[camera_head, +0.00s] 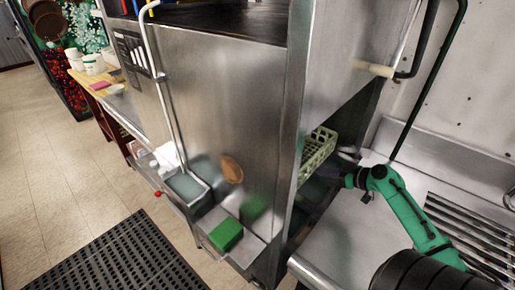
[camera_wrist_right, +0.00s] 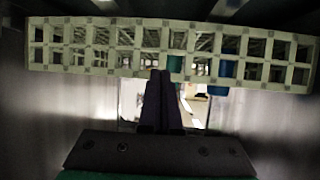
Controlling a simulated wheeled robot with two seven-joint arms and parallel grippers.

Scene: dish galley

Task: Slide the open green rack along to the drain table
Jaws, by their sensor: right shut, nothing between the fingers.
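The open green rack (camera_head: 318,150) shows in the head view as a pale green lattice, partly inside the steel machine's side opening. In the right wrist view the rack's lattice side (camera_wrist_right: 100,48) spans the upper picture. A teal item and a blue item show through its holes. My right gripper (camera_head: 345,177) reaches into the opening from the right; its fingertips are hard to make out there. In the wrist view the right gripper (camera_wrist_right: 162,75) is shut and empty, its tips at the rack's lower edge. Contact cannot be told. The drain table (camera_head: 355,235) lies at the right. My left gripper is not in view.
The steel dish machine (camera_head: 215,110) stands in the middle, its raised door (camera_head: 345,60) above the opening. A green block (camera_head: 226,234) lies on a low ledge at its front. A slatted grate (camera_head: 470,225) is at the right. The near drain table is clear.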

